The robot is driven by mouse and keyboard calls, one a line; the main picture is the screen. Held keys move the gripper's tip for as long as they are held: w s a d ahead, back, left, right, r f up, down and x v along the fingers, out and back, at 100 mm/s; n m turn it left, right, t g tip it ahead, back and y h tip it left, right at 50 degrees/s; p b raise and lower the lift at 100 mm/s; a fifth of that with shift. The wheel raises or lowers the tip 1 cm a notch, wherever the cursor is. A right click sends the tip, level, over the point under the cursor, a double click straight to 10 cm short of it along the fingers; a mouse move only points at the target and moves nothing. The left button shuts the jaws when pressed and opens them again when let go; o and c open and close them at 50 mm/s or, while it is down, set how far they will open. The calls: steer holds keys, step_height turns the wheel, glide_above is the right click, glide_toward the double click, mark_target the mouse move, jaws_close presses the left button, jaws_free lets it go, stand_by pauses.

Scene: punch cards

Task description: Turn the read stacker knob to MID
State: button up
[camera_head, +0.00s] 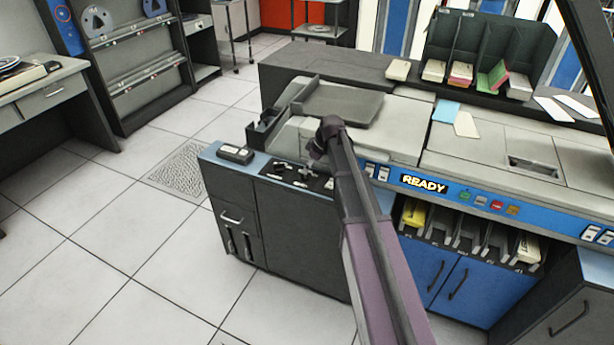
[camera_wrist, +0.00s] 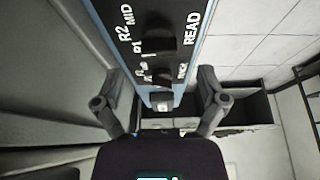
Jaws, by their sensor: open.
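The read stacker knob (camera_wrist: 158,42) is a dark knob on the black panel strip, beside the READ label in the wrist view. MID and R2 are printed on its left, towards the top. I cannot tell where its pointer stands. A second dark knob (camera_wrist: 162,76) sits below it near a smaller, blurred label. My gripper (camera_wrist: 160,92) is open, with one finger on each side of the strip. The fingers appear apart from the read knob. In the head view the control panel (camera_head: 262,168) is small and my arm hides part of it.
The blue front strip has a lit READY sign (camera_head: 424,184) and several coloured buttons. A dark grey box (camera_head: 236,154) lies at the panel's left end. Stacker pockets (camera_head: 468,235) hold cards below. Open tiled floor (camera_head: 120,250) lies to the left.

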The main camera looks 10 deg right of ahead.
mark_target(307, 176)
steer(key=shift+b+x, duration=1.35)
steer(key=shift+x, duration=0.45)
steer(key=shift+s, duration=0.1)
steer(key=c, duration=1.2)
